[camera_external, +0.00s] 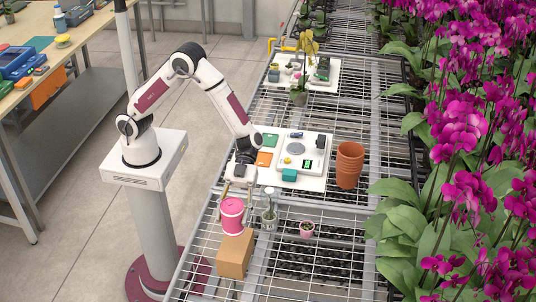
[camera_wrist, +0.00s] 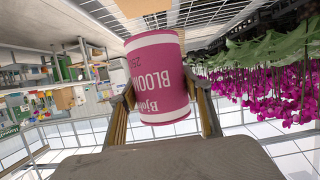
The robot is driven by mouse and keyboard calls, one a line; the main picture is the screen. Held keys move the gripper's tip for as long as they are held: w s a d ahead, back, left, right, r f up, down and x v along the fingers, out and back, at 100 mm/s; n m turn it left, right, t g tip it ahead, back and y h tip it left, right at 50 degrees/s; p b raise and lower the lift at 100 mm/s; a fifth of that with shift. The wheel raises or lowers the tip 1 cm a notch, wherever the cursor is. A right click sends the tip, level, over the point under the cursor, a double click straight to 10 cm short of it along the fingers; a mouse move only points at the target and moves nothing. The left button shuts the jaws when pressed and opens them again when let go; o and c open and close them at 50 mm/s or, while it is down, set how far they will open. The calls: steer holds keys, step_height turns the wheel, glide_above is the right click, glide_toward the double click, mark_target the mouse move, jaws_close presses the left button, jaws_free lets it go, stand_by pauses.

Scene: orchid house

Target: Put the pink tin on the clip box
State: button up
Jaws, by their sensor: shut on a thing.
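The pink tin (camera_external: 232,213) has white bands and is held roughly upright at the front left of the bench. In the wrist view the tin (camera_wrist: 160,78) fills the middle, with its lettering upside down. My gripper (camera_external: 236,198) is shut on the tin, one finger on each side. The clip box, which I take to be the brown cardboard box (camera_external: 236,258), stands on the wire bench just below the tin. The tin's lower edge overlaps the box's back edge in the external view; I cannot tell whether they touch.
A glass bottle with a plant (camera_external: 269,214) stands close right of the tin. A small pink pot (camera_external: 307,229) is further right. Stacked terracotta pots (camera_external: 349,165) and a white scale (camera_external: 300,150) are behind. Orchids (camera_external: 460,150) line the right side. The front right mesh is clear.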

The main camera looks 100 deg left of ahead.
mark_target(231, 233)
steer(key=shift+f, duration=1.65)
steer(key=shift+f, duration=0.1)
steer(key=shift+f, duration=1.75)
steer(key=shift+f, duration=0.15)
steer(key=o, duration=1.4)
steer(key=shift+c, duration=0.2)
steer(key=v, duration=1.2)
